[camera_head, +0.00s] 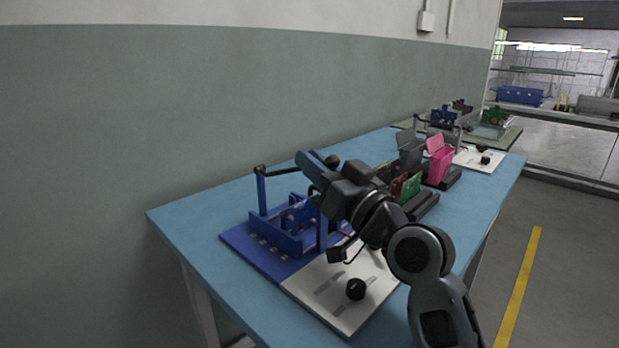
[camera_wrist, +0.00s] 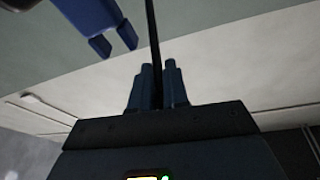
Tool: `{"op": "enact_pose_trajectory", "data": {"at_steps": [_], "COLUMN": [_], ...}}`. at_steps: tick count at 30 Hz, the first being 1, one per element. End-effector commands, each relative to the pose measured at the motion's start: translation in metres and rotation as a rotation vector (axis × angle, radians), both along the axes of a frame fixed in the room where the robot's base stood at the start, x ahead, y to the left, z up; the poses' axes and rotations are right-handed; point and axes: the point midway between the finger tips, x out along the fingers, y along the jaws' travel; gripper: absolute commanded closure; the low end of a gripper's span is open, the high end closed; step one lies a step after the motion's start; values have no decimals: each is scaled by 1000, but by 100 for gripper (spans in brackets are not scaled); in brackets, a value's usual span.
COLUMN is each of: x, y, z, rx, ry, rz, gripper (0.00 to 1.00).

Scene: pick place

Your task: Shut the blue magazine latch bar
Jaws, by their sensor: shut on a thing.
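The blue magazine fixture (camera_head: 290,243) stands on the near part of the table, with an upright blue post (camera_head: 262,192) at its left. A dark rod (camera_head: 282,170) runs rightward from near the post's top, high above the base. A slanted blue piece (camera_head: 312,164) shows at its right end; I cannot tell exactly which part is the latch bar. In the wrist view my gripper (camera_wrist: 158,72) is shut on a thin dark bar (camera_wrist: 152,30) between its blue fingers. A blue forked part (camera_wrist: 92,22) is at upper left, apart from the fingers. My arm hides the fixture's right side.
A white panel with a black knob (camera_head: 355,289) lies beside the fixture. Grey and pink holders (camera_head: 440,160) and a green board (camera_head: 411,187) stand farther along the blue table (camera_head: 185,218). A green wall runs behind. The table's near left corner is clear.

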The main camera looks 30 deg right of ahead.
Motion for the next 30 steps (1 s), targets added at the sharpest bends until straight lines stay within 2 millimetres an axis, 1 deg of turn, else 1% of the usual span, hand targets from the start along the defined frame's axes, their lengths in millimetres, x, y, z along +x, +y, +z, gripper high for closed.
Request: {"op": "enact_pose_trajectory", "data": {"at_steps": [1, 9, 30], "x": [-3, -6, -6], "y": [-8, -9, -10], "z": [-4, -14, -17], "rx": [0, -1, -1], "ry": [-9, -3, 3], "rz": [-16, -17, -17], "gripper": [100, 100, 100]}}
